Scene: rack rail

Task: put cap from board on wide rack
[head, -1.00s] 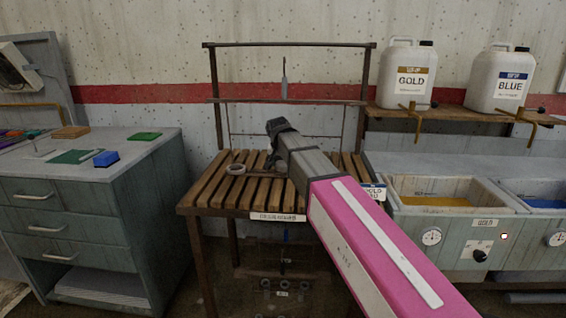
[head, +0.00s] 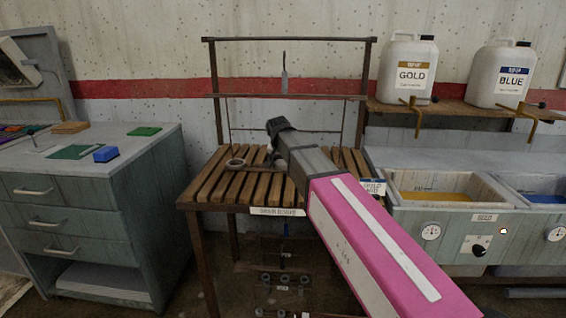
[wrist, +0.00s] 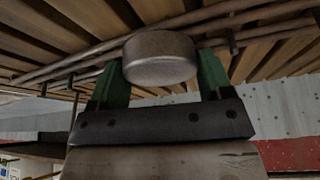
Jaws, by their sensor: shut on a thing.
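A round, grey metal cap (wrist: 160,58) sits between the green fingers of my gripper (wrist: 160,82) in the wrist view. My gripper is shut on it. My pink arm covers the board's right part, and the cap itself is mostly hidden there. A flat ring-shaped thing (head: 235,163) lies on the slats to the left of my gripper. A dark metal frame with rails (head: 290,40) stands behind the board; I cannot tell which part is the wide rack.
A grey drawer cabinet (head: 120,190) stands at the left. Vats (head: 440,215) with dials are at the right, below a shelf with white jugs (head: 408,70). A thin tool (head: 284,75) hangs from the frame. Several small round things (head: 283,278) show low under the board.

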